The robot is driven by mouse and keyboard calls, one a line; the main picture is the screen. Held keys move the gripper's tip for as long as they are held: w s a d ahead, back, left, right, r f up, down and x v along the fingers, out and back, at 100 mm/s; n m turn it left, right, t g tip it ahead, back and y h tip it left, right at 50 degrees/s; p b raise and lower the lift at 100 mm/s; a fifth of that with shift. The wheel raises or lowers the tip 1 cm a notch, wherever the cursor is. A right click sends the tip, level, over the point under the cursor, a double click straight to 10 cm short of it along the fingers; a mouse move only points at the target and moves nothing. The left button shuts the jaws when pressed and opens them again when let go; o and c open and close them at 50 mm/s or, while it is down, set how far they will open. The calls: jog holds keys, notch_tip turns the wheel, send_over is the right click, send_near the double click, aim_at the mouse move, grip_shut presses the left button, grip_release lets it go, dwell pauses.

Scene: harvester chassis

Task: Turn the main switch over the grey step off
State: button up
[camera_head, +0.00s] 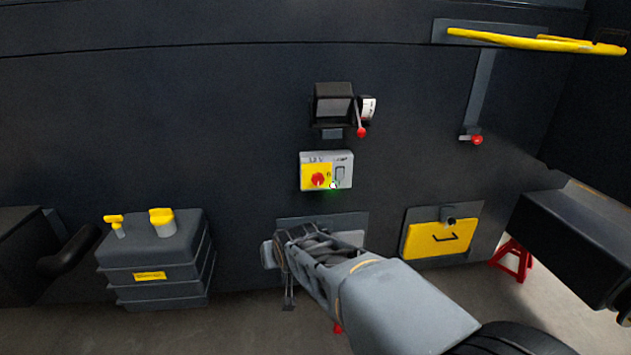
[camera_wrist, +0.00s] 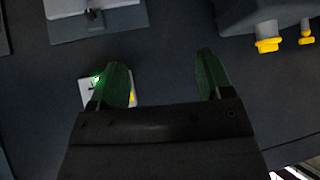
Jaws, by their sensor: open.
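The main switch is a red rotary knob (camera_head: 317,179) on the yellow half of a small switch box (camera_head: 346,178) on the dark wall. The box is above the grey step (camera_head: 350,238), which my arm partly covers in the head view. The knob's exact angle is too small to tell. In the wrist view the switch box (camera_wrist: 87,92) is at the left, partly behind one finger, and the knob is hidden. The step (camera_wrist: 65,28) is at the top there. My gripper (camera_wrist: 160,75) is open and empty, apart from the box. My arm hides its fingers in the head view.
A black device with a red-tipped lever (camera_head: 361,131) is just above the switch box. A yellow rail (camera_head: 530,41) is at upper right. The wall left of the box is clear.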

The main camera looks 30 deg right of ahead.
jog(key=w+d+m+t+h+b, duration=0.1)
jog(key=w+d+m+t+h, duration=0.1)
jog(key=w+d, duration=0.3)
jog(key=w+d+m+t+h+b, duration=0.1)
jog(key=w+d+t, duration=0.2)
jog(key=d, duration=0.4)
jog(key=m+t+h, duration=0.2)
jog(key=h, duration=0.1)
send_near(319, 179)
jog(key=shift+t, duration=0.3)
jog(key=p+x, duration=0.1)
jog(key=x, duration=0.3)
jog(key=p+x, duration=0.1)
jog(key=x, duration=0.3)
jog(key=shift+w+d+f, duration=0.2)
jog(key=shift+w+f, duration=0.05)
jog(key=shift+x, duration=0.9)
jog(key=c, duration=0.9)
jog(key=shift+f, duration=0.1)
